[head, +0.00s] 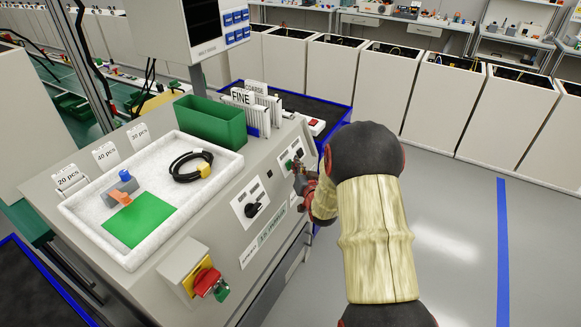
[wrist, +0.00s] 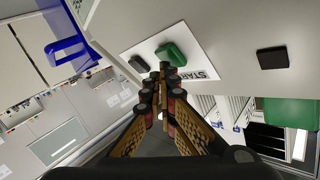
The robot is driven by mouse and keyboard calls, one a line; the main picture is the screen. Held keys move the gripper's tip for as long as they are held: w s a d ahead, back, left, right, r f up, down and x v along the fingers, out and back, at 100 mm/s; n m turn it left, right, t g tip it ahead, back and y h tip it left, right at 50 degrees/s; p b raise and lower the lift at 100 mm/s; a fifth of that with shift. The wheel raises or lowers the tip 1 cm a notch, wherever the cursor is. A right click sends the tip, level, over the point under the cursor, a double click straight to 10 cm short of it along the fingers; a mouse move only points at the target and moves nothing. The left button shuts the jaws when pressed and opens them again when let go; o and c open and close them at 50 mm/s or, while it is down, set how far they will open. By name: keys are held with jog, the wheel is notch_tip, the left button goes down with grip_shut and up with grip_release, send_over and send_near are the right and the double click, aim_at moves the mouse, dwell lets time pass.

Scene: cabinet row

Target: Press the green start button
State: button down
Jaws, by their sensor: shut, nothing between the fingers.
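The green start button (wrist: 173,54) sits on a white plate marked with a partly hidden START label (wrist: 196,74) in the wrist view. A dark button (wrist: 138,63) is beside it on the same plate. My gripper (wrist: 164,70) is shut and empty, its fingertips just below the green button in the picture. I cannot tell whether they touch it. In the head view the green button (head: 289,164) shows small on the sloped front panel, and my gripper (head: 298,168) is close to its right, partly hidden by my arm.
The panel also carries a black rotary knob (head: 252,209) and a red switch (head: 206,281) on yellow. A white tray (head: 75,213) and a green bin (head: 212,122) stand on top. A blue handle-like part (wrist: 68,50) is at the wrist view's upper left. Floor (head: 450,240) to the right is clear.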

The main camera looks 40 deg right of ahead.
jog(key=shift+w+a+f+b, duration=0.15)
jog(key=shift+w+b, duration=0.2)
dwell(0.8)
jog(key=shift+s, duration=0.15)
jog(key=shift+s+d+r, duration=0.3)
jog(key=shift+s, duration=0.3)
jog(key=shift+s+d+r+p, duration=0.25)
jog(key=shift+s+d+r, duration=0.05)
jog(key=shift+s, duration=0.4)
jog(key=shift+s+d+r+p, duration=0.3)
jog(key=shift+s+r, duration=0.05)
jog(key=shift+s, duration=0.4)
jog(key=shift+s+d+r+p, duration=0.25)
jog(key=shift+s+d+r, duration=0.05)
jog(key=shift+s, duration=0.4)
